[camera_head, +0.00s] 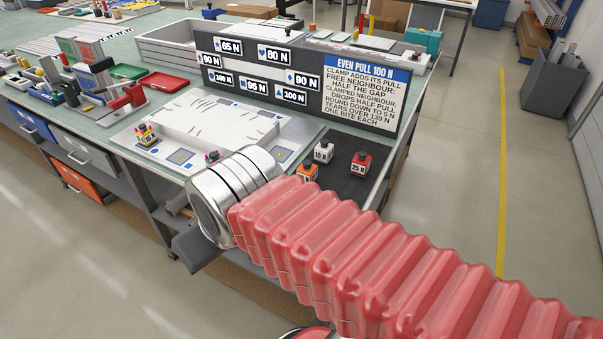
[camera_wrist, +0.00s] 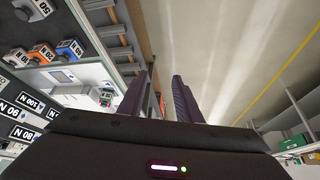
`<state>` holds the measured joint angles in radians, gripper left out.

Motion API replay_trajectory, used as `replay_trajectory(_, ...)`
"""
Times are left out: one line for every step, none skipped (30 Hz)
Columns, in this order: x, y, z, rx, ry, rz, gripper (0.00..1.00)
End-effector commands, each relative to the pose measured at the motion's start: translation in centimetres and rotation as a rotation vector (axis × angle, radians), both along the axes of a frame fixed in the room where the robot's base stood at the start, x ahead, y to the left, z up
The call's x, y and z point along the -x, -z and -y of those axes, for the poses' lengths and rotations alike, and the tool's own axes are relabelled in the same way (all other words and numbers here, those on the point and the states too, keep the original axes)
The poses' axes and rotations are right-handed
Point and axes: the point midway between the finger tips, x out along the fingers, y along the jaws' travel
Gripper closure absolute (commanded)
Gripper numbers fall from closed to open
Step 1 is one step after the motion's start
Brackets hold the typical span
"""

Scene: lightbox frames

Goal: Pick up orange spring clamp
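The orange spring clamp (camera_head: 307,174) stands on a dark mat at the right front of the workbench, partly hidden by my arm in the head view. In the wrist view the orange clamp (camera_wrist: 42,52) is at the upper left, between a blue clamp (camera_wrist: 70,48) and a grey one (camera_wrist: 16,57). A white clamp (camera_head: 323,151) and a red clamp (camera_head: 361,163) stand near it on the mat. My gripper (camera_wrist: 163,78) has its two dark fingers apart, with nothing seen between them. It points past the bench edge, away from the orange clamp. The head view hides the fingers behind my arm.
A sign board (camera_head: 300,85) stands behind. Red and green trays and tools crowd the bench's left. Open floor lies right.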

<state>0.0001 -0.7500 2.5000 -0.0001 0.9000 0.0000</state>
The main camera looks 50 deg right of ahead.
Motion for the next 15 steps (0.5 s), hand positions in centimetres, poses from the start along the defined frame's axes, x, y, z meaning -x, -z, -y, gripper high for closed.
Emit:
replay_trajectory(0.0,0.0,0.0,0.000,0.000,0.000,0.69)
replay_trajectory(0.0,0.0,0.0,0.000,0.000,0.000,0.69)
replay_trajectory(0.0,0.0,0.0,0.000,0.000,0.000,0.69)
replay_trajectory(0.0,0.0,0.0,0.000,0.000,0.000,0.69)
replay_trajectory(0.0,0.0,0.0,0.000,0.000,0.000,0.69)
replay_trajectory(0.0,0.0,0.0,0.000,0.000,0.000,0.67)
replay_trajectory(0.0,0.0,0.0,0.000,0.001,0.000,0.65)
replay_trajectory(0.0,-0.1,0.0,-0.002,0.004,0.000,0.62)
replay_trajectory(-0.1,-0.1,0.1,-0.005,0.011,-0.001,0.60)
replay_trajectory(-0.2,-0.1,0.2,-0.009,0.019,-0.003,0.57)
replay_trajectory(-0.3,-0.2,0.3,-0.014,0.031,-0.004,0.55)
replay_trajectory(-0.5,-0.3,0.4,-0.024,0.052,-0.008,0.53)
replay_trajectory(-0.7,-0.4,0.6,-0.034,0.072,-0.012,0.50)
replay_trajectory(-0.9,-0.4,1.0,-0.046,0.098,-0.016,0.48)
replay_trajectory(-1.3,-0.6,1.6,-0.062,0.137,-0.021,0.46)
